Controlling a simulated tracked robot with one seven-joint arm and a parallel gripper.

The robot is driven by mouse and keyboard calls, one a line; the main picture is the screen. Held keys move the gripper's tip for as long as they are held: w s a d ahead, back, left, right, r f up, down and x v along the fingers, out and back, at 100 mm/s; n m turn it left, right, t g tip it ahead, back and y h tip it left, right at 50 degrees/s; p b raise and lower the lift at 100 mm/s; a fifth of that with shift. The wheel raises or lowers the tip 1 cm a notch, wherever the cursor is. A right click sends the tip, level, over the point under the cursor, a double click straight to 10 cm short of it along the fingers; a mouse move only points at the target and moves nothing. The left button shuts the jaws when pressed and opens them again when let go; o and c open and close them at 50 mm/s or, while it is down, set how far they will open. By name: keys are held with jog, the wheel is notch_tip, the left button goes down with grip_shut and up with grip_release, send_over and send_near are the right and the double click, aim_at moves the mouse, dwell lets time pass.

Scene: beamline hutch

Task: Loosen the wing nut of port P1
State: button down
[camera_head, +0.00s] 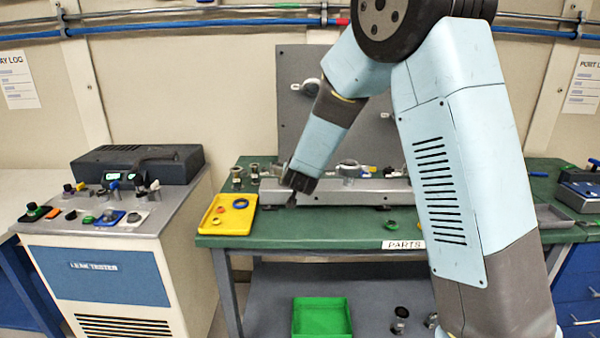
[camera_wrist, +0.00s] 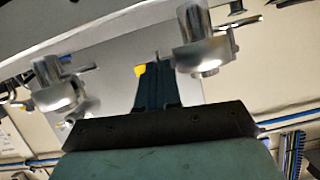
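A long grey manifold (camera_head: 345,193) lies on the green bench, with several small metal fittings along its top. One pale round fitting (camera_head: 348,168) stands just right of my gripper. I cannot read a P1 label or pick out its wing nut. My gripper (camera_head: 292,204) points down in front of the manifold's left end and hides part of it. In the wrist view, my gripper's dark fingers (camera_wrist: 157,84) reach up between two shiny metal fittings, one at right (camera_wrist: 201,48) and one at left (camera_wrist: 55,88). No contact shows. The finger gap is unclear.
A yellow tray (camera_head: 216,227) with small rings sits left of my gripper. A green ring (camera_head: 392,226) lies near the PARTS label (camera_head: 404,245). A leak tester cart (camera_head: 100,265) stands left. A green bin (camera_head: 298,320) is on the lower shelf.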

jog(key=shift+f, duration=0.15)
dwell(0.3)
jog(key=c, duration=1.5)
grip_release()
jog(key=shift+w, duration=0.1)
jog(key=shift+o, duration=0.9)
